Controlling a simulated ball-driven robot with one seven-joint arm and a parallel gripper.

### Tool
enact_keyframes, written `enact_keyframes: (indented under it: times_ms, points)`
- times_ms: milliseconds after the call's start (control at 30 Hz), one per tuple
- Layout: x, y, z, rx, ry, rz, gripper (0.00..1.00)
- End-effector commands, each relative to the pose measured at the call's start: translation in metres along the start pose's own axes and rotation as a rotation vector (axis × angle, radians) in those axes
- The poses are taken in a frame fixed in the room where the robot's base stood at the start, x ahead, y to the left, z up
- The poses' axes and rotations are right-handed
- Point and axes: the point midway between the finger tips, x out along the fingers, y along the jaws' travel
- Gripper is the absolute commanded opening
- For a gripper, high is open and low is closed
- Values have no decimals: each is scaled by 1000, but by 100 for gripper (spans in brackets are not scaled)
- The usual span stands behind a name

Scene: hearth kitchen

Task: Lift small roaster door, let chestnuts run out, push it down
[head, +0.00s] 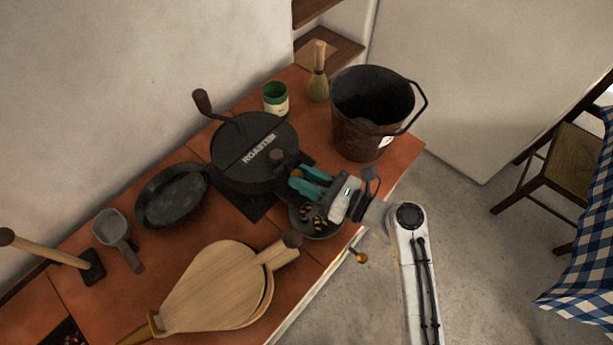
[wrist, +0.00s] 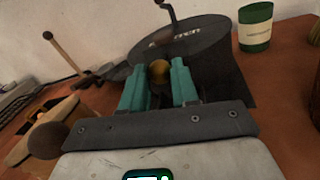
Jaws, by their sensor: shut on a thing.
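The black drum roaster (head: 238,168), with "ROASTER" on its lid and a crank handle, stands on the red-tiled counter. It also shows ahead in the wrist view (wrist: 195,50). A round brass knob (wrist: 159,71) sits between my teal fingertips at the roaster's front. My gripper (head: 296,178) is shut on this knob; it also shows in the wrist view (wrist: 160,80). The small door itself is hidden behind the fingers, so its height cannot be told. Several chestnuts (head: 316,222) lie in a round dark dish (head: 325,234) below my gripper.
A dark bucket (head: 362,140) stands right of the roaster, with a green tin (head: 275,98) and a brush (head: 318,80) behind. A black pan (head: 172,195), a grey scoop (head: 112,228) and wooden bellows (head: 215,290) lie to the left. The counter's front edge is close.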

Motion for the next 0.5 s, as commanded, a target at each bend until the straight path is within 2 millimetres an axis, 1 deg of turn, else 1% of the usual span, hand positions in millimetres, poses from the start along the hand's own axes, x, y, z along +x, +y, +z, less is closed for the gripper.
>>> enact_keyframes:
  times_ms: [33, 200, 500]
  points:
    - [0, 0, 0, 0, 0, 0, 15]
    - [0, 0, 0, 0, 0, -1, 0]
    - [0, 0, 0, 0, 0, -1, 0]
